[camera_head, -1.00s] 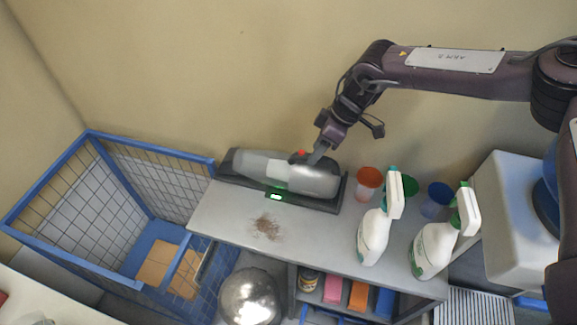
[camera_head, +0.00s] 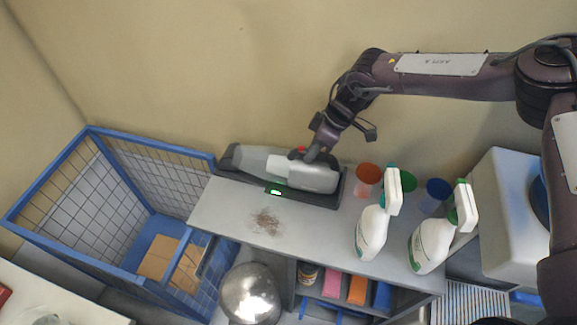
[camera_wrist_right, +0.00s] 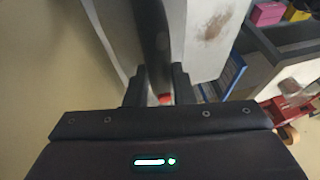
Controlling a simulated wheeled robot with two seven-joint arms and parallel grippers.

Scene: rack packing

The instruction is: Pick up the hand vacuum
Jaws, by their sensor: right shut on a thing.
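The hand vacuum (camera_head: 285,167) is grey and white with a dark nose at its left end and a small red part on top. My right gripper (camera_head: 318,156) reaches down from the right and is shut on the vacuum's upper part. In the right wrist view, the fingers (camera_wrist_right: 158,92) stand on both sides of the dark handle, with a bit of red between them. I cannot tell whether the vacuum is clear of the dock. My left gripper is not in view.
Two white spray bottles (camera_head: 371,232) (camera_head: 430,243) stand at the front right of the grey shelf top (camera_head: 225,215). Orange, green and blue cups (camera_head: 367,176) stand behind them. A brown spill (camera_head: 266,222) lies in front of the dock. A blue wire cage (camera_head: 100,255) stands left.

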